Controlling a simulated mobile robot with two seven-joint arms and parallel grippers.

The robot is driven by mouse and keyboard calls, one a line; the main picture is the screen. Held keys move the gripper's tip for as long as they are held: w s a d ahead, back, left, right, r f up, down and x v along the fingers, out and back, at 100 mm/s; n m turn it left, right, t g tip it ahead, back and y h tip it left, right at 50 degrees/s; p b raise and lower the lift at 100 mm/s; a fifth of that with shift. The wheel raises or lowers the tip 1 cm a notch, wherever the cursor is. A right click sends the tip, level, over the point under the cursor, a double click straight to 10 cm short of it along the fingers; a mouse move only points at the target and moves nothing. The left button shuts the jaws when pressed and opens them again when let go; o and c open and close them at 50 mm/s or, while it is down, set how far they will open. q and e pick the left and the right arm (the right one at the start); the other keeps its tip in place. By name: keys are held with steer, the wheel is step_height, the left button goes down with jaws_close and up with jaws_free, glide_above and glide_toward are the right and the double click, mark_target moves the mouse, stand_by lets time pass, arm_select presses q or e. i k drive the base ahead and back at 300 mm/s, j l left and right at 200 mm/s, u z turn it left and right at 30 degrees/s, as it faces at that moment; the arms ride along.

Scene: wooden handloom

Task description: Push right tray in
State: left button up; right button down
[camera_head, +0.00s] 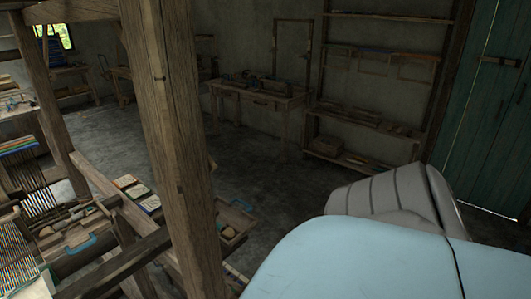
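A wooden tray (246,226) with a blue handle juts out to the right of the thick loom post, and small items lie in it. The post hides its left part, so I cannot tell how far out it is. A second wooden tray (62,264) with a blue handle and several tools in it is at the lower left. Neither of my grippers is in view, and nothing is seen touching either tray.
The thick wooden post (170,130) stands in front of the right tray. Books (137,192) lie on the loom beam left of it. A workbench (262,94) and a shelf rack (365,115) line the back wall. The dark floor (285,190) between is clear. A green door (492,110) is at right.

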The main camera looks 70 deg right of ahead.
mark_target(243, 223)
steer(key=k+l, duration=0.3)
steer(key=l, duration=0.15)
steer(key=k+l, duration=0.4)
steer(key=l, duration=0.7)
steer(key=k+l, duration=0.15)
steer(key=l, duration=0.2)
steer(key=i+l, duration=0.1)
steer(key=l, duration=1)
steer(key=i+l, duration=0.1)
steer(key=l, duration=0.2)
steer(key=i+l, duration=0.1)
steer(key=l, duration=0.15)
steer(key=i+l, duration=0.1)
steer(key=l, duration=0.2)
steer(key=i+l+u, duration=0.2)
steer(key=l, duration=0.95)
steer(key=k+l+u, duration=0.2)
steer(key=l, duration=0.95)
steer(key=l+u, duration=0.2)
steer(key=l, duration=1)
